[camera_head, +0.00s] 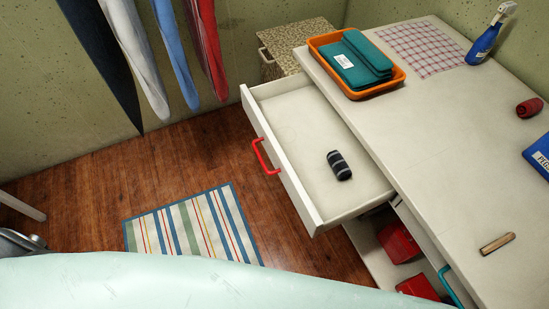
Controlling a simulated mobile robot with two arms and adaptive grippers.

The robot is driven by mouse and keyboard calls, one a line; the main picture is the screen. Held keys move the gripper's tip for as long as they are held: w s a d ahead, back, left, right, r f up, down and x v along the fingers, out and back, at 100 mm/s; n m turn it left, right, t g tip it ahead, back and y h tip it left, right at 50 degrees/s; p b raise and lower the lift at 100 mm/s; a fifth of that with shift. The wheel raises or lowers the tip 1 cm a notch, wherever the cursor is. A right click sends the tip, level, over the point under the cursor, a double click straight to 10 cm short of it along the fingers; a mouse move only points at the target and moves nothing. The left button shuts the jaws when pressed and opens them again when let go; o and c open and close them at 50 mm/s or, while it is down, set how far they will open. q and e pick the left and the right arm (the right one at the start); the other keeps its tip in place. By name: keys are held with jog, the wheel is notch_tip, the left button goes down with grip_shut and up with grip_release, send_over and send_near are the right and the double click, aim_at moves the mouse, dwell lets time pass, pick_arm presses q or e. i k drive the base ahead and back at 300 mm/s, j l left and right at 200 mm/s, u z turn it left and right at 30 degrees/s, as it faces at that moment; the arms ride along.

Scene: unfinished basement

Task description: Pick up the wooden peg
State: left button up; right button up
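The wooden peg (497,244) is a small light-brown piece. It lies flat and alone on the white countertop (440,150), towards the lower right of the head view. It sits near the counter's front edge, above a teal handle. Neither of my grippers shows in this view, and nothing touches the peg.
A drawer (300,130) with a red handle (265,157) stands open, holding a dark striped roll (339,165). An orange tray (391,83) with teal cloths (357,62), a blue spray bottle (485,42) and a dark-red roll (529,107) are on the counter. A pale mint surface (180,282) fills the bottom.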

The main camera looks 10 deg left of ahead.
aim_at(495, 245)
jog(key=z, duration=1.75)
